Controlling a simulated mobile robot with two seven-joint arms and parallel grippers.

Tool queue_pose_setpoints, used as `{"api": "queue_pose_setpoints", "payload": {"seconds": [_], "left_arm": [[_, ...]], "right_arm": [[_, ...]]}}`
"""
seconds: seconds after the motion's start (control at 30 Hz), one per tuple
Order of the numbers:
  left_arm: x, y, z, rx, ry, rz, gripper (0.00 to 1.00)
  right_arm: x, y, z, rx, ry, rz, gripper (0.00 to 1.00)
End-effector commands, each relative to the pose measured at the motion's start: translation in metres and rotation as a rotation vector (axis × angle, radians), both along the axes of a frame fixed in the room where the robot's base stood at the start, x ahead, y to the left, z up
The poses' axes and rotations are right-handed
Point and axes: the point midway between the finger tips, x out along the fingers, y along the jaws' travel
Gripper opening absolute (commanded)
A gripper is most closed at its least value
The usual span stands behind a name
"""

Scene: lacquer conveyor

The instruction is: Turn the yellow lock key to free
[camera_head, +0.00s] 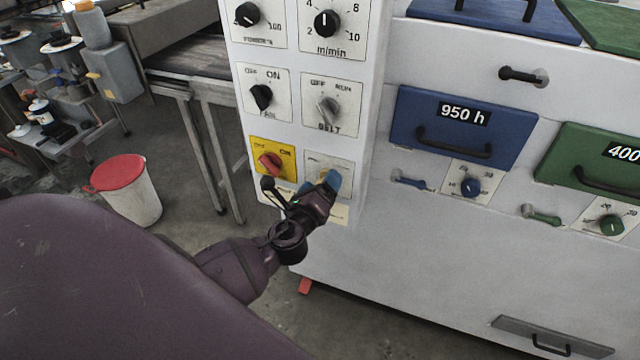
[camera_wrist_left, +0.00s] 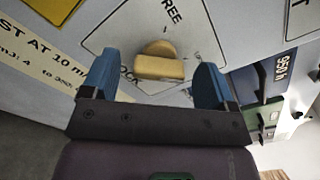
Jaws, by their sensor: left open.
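The yellow lock key (camera_wrist_left: 160,66) sits on a white plate on the panel, with FREE printed above it and LOCK at its left in the left wrist view. Its bar lies roughly level there, its left end near LOCK. My left gripper (camera_wrist_left: 153,80) is open, its blue fingers on either side of the key with a gap at each end. In the head view my left gripper (camera_head: 326,184) is at the lower right plate of the control panel (camera_head: 358,130) and hides most of the key. My right gripper is not in view.
A red main switch (camera_head: 270,163) on a yellow plate is just left of my gripper. The BELT knob (camera_head: 328,111) and FAN knob (camera_head: 261,97) are above. A blue drawer (camera_head: 415,120) is to the right. A red-lidded bin (camera_head: 130,195) stands on the floor at left.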

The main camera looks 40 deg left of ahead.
Motion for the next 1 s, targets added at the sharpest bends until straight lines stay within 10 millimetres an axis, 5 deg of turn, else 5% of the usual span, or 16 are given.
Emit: {"api": "queue_pose_setpoints", "payload": {"seconds": [0.3, 0.63, 1.0], "left_arm": [[0.0015, 0.0005, -0.0003, 0.0, 0.0, 0.0, 0.79], [0.0013, 0.0005, -0.0003, 0.0, 0.001, 0.001, 0.31], [0.0011, 0.0006, -0.002, -0.073, -0.016, 0.001, 0.31]], "right_arm": [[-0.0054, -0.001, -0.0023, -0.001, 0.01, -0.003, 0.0], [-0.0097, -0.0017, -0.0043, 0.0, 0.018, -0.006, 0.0], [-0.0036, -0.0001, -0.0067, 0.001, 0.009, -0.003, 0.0]]}}
